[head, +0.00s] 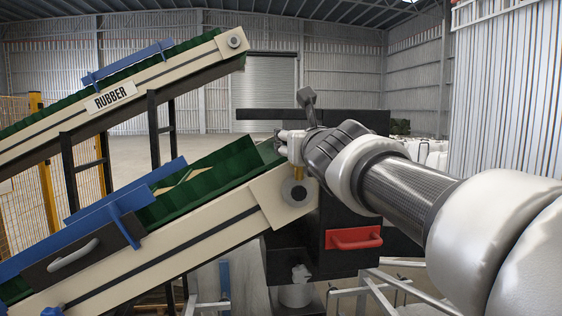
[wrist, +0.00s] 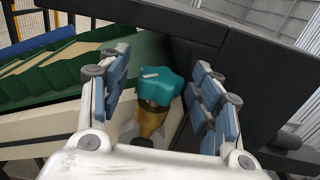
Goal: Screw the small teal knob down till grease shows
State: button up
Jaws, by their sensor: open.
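The small teal knob (wrist: 154,83) shows in the wrist view, star-shaped, on top of a brass-coloured body (wrist: 150,118). My gripper (wrist: 162,90) is open, with one blue-padded finger on each side of the knob. I see gaps between the pads and the knob, so it is around the knob without visible contact. No grease shows; the lower end of the brass body is partly hidden by my gripper. In the head view my gripper (head: 290,140) is at the upper end of the lower conveyor (head: 222,208), and the knob is hidden there.
A dark bar and housing (wrist: 255,65) stand close on the right and behind the knob in the wrist view. In the head view a red handle (head: 355,238) sits on the dark housing below my arm. An upper conveyor labelled RUBBER (head: 112,97) is at the left.

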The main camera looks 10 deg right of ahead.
jog(key=shift+d+r+n+y+p, duration=0.15)
jog(key=shift+n+y+p, duration=0.45)
jog(key=shift+p, duration=2.2)
jog(key=shift+d+r+n+y+p, duration=0.25)
jog(key=shift+y+p, duration=0.65)
jog(key=shift+p, duration=1.9)
jog(key=y+p, duration=0.1)
jog(key=p, duration=0.4)
jog(key=shift+s+f+n, duration=0.15)
jog(key=shift+n, duration=0.2)
